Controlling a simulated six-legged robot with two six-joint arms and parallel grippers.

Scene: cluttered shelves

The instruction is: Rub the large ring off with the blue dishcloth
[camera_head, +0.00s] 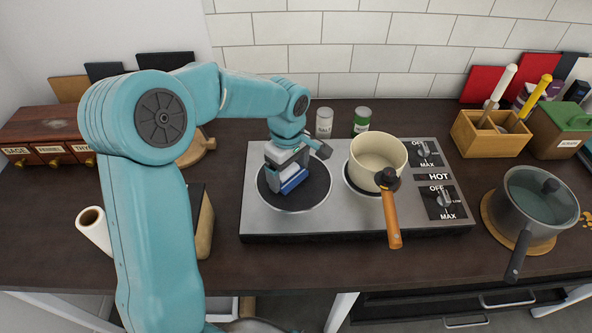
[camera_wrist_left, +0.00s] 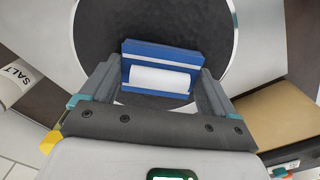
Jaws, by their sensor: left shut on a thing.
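The large round dark cooking ring (camera_head: 318,190) is on the left half of the metal hob; it fills much of the left wrist view (camera_wrist_left: 205,18). My left gripper (camera_head: 287,176) points down over this ring, its fingers (camera_wrist_left: 160,82) shut on a blue block-like thing (camera_wrist_left: 160,50), which I take as the blue dishcloth. A white roll-shaped piece (camera_wrist_left: 160,79) lies across it between the fingers. The blue thing also shows below the gripper in the head view (camera_head: 294,184). I cannot tell if it touches the ring. My right gripper is not in view.
A cream pan (camera_head: 375,155) with an orange handle stands on the right ring, close to my left gripper. A grey lidded pot (camera_head: 528,208) stands right of the hob (camera_head: 340,222). Two shakers (camera_head: 324,122) are behind. A wooden utensil box (camera_head: 478,140) stands at back right.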

